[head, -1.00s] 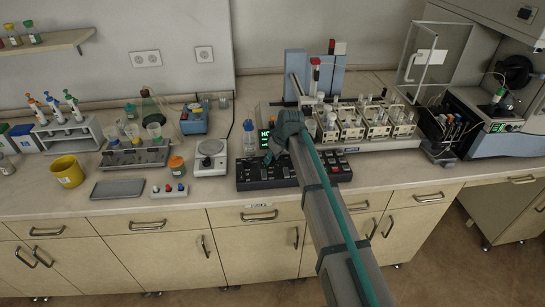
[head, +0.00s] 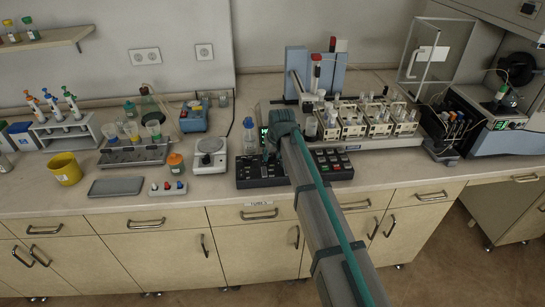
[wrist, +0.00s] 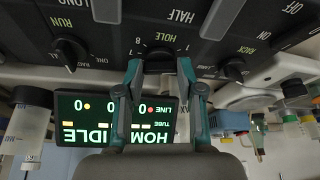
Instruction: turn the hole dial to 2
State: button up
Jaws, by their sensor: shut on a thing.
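The hole dial (wrist: 158,63) is a dark round knob on the black control panel (wrist: 110,40), under the word HOLE in the wrist view, where the lettering is upside down. My gripper (wrist: 159,72) has one teal finger on each side of the dial and is shut on it. The dial's pointer and most of its numbers are hidden or too small to read. In the head view my gripper (head: 276,146) is over the control panel (head: 262,172) and hides the dial.
Other knobs flank the dial: one by RUN (wrist: 70,54) and one by RACK (wrist: 233,69). In the head view a clear bottle (head: 249,137) stands left of my gripper, and a rack of sample holders (head: 365,120) stands right.

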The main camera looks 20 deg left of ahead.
jog(key=shift+a+m+t+h+b, duration=0.15)
jog(key=shift+m+t+h+b, duration=0.2)
jog(key=shift+m, duration=0.95)
jog(key=o, duration=1.1)
jog(key=shift+o, duration=0.2)
jog(key=v, duration=1.2)
jog(key=shift+a, duration=0.1)
